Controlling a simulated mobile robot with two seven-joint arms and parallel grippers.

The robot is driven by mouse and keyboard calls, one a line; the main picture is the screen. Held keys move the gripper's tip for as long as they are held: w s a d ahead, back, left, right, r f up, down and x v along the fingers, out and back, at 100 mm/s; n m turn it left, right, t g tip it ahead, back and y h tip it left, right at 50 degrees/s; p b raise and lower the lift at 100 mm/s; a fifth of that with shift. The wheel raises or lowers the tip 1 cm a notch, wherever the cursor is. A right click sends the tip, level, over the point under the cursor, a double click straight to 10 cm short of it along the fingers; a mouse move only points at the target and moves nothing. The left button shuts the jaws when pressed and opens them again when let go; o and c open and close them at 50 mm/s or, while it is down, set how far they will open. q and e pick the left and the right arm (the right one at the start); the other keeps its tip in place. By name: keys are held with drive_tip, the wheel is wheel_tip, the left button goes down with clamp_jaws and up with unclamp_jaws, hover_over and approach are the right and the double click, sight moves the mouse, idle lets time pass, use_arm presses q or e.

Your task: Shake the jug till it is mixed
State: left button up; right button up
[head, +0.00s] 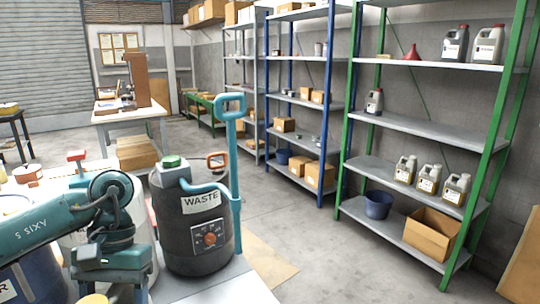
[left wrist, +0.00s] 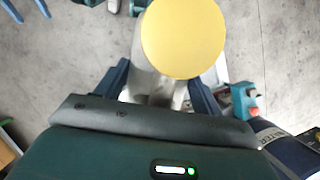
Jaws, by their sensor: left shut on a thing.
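My left arm reaches in from the left in the head view, with its left gripper (head: 122,291) low at the bottom edge, partly cut off. In the left wrist view the left gripper (left wrist: 158,82) has its two dark blue fingers on either side of a whitish body (left wrist: 160,90). A round, flat yellow top (left wrist: 183,38) sits just beyond that body and hides part of it. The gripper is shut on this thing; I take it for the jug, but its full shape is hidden. No liquid shows. My right gripper is in neither view.
A black waste drum (head: 200,235) with a teal pump handle stands right beside my left arm. A green-posted shelf (head: 420,132) at the right holds several jugs (head: 428,178), a blue bucket (head: 378,204) and a box. The floor between is mostly clear.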

use_arm(q)
drive_tip(key=shift+d+b, duration=0.4)
drive_tip(key=shift+d, duration=2)
